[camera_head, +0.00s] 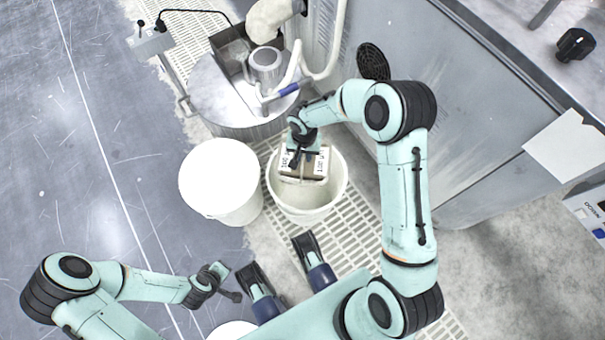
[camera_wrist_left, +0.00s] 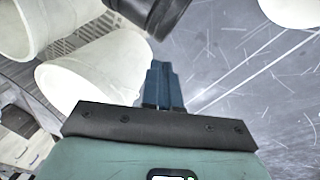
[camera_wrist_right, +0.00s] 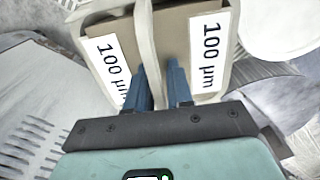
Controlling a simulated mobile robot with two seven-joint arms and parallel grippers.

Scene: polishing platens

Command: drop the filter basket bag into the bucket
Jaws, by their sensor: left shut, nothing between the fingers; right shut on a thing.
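The filter basket bag (camera_head: 313,168) is a pale box-shaped bag with white labels. In the right wrist view the bag (camera_wrist_right: 172,42) shows a brown inside, a light strap and two labels reading "100 µm". My right gripper (camera_head: 294,160) is shut on its strap, and the fingers (camera_wrist_right: 163,85) stand on both sides of the strap. The bag hangs over the mouth of the open white bucket (camera_head: 309,211); its depth relative to the rim is hard to tell. My left gripper (camera_head: 236,296) is shut and empty at lower left; its fingers show together in the left wrist view (camera_wrist_left: 163,85).
A white round container with a flat pale top (camera_head: 219,172) stands just left of the bucket. A metal drum (camera_head: 215,97) with pipes stands behind. A grey machine cabinet (camera_head: 470,140) is at right. Slatted floor grating (camera_head: 349,248) runs under the bucket; open floor lies left.

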